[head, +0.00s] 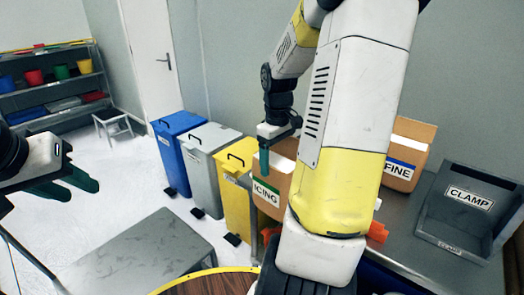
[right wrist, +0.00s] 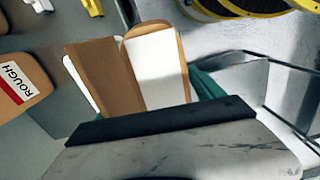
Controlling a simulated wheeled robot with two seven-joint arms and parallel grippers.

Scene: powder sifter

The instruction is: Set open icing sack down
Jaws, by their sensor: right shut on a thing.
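The icing sack (head: 284,187) is a brown paper sack with a green-banded ICING label, near the middle of the head view. Its lower right part is hidden behind my right arm. My right gripper (head: 264,163) is shut on its upper edge, with a teal finger showing on the near side. In the right wrist view the sack's brown and white top panels (right wrist: 158,72) rise between the teal fingers. I cannot tell whether its base touches the table. My left gripper (head: 72,184) is open and empty at the far left, away from the sack.
A FINE sack (head: 408,153) and a grey CLAMP tray (head: 455,232) stand on the metal table (head: 412,225) at right. A ROUGH sack (right wrist: 25,84) shows in the wrist view. Blue (head: 176,150), grey (head: 207,165) and yellow (head: 235,205) bins stand behind. Orange parts (head: 377,231) lie near my arm.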

